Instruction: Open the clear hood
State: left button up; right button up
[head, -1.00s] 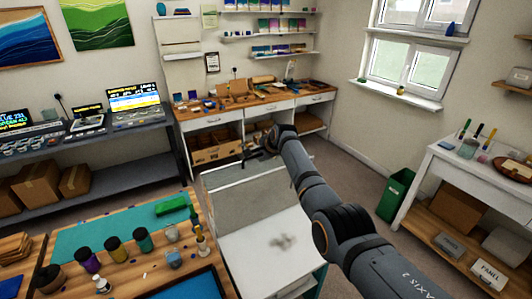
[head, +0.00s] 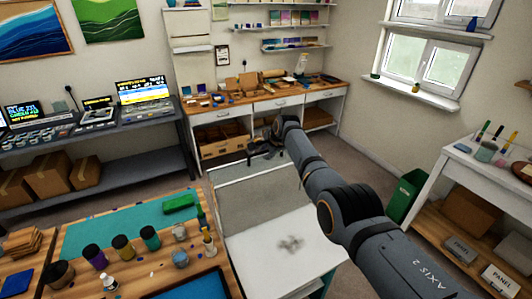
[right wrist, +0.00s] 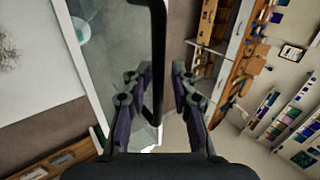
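The clear hood (head: 262,197) shows in the head view as a greyish see-through panel over the back of a white-topped bench, in the middle. In the right wrist view, its clear panel (right wrist: 110,55) is left of a dark handle bar (right wrist: 158,70). My right gripper (head: 264,149) is at the hood's far upper edge in the head view. In the right wrist view, its two fingers (right wrist: 160,100) stand apart on either side of the bar. A gap shows beside the bar, so the gripper looks open around it. My left gripper is out of view.
The white bench top (head: 310,235) has a grey smudge. A wooden table (head: 135,285) with several bottles stands at left, close to the bench. A green bin (head: 404,195) and a white side table (head: 480,175) are at right. A drawer workbench (head: 270,103) stands behind, with floor between.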

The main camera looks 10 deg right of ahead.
jog(key=shift+s, duration=0.1)
dwell(0.3)
jog(key=v, duration=1.2)
